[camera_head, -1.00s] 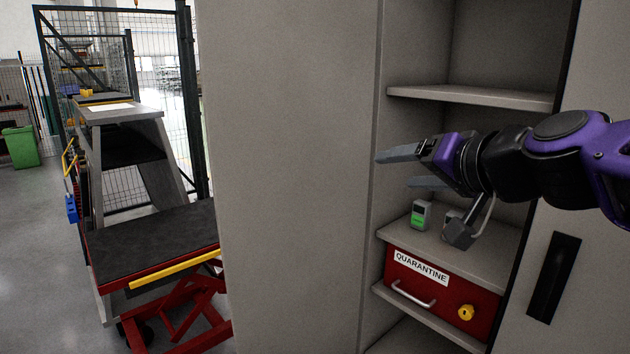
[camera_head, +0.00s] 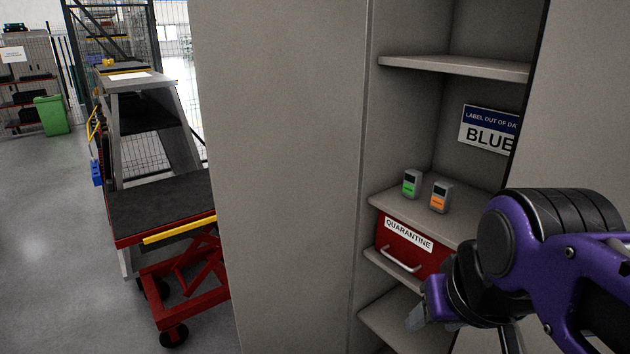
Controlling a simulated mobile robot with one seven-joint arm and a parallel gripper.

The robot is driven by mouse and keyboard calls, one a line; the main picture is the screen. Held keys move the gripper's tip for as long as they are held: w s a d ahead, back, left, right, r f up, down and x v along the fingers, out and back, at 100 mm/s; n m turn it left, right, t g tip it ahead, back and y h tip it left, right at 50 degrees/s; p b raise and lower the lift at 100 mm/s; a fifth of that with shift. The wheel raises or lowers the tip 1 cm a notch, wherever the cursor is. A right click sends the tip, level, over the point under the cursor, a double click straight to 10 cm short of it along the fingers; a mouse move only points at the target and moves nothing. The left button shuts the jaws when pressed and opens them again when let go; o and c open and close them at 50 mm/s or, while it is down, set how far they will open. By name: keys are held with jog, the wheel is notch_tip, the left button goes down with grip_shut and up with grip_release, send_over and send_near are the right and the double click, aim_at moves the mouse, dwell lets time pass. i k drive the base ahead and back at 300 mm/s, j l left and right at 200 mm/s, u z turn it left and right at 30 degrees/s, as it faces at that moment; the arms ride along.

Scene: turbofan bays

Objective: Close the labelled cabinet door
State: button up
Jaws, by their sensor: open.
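The grey cabinet stands open in front of me, its shelves (camera_head: 455,66) showing. A plain grey panel (camera_head: 285,160) fills the left; I cannot tell whether it is a side wall or an open door. A grey door panel (camera_head: 590,90) covers the right of the opening. A sign (camera_head: 488,130) inside reads "LABEL OUT OF DA…" and "BLUE…", cut off by the right panel. My gripper (camera_head: 425,312) is low in front of the lower shelf, pointing left and down, apparently empty. Its fingertips are partly hidden by its own body.
A red QUARANTINE drawer (camera_head: 408,245) sits below a shelf holding a green-screen device (camera_head: 411,184) and an orange-screen device (camera_head: 440,196). A red lift cart (camera_head: 165,225) stands left of the cabinet. Open floor (camera_head: 50,230) lies at far left.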

aim_at(280, 84)
jog(key=j+z, duration=0.25)
jog(key=j, duration=0.5)
jog(key=j+z, duration=0.3)
jog(key=j, duration=0.45)
jog(key=j+z, duration=0.3)
jog(key=j, duration=0.25)
jog(key=j+z, duration=0.3)
jog(key=j, duration=0.2)
jog(key=k+j+z, duration=0.15)
jog(key=j+z, duration=0.15)
jog(key=j, duration=0.2)
jog(key=j+z, duration=0.25)
jog(key=j, duration=0.15)
jog(key=k+j+z, duration=0.2)
jog(key=j, duration=0.25)
jog(key=j+z, duration=0.15)
jog(key=j, duration=0.25)
jog(key=i+j+z, duration=0.15)
jog(key=j, duration=0.3)
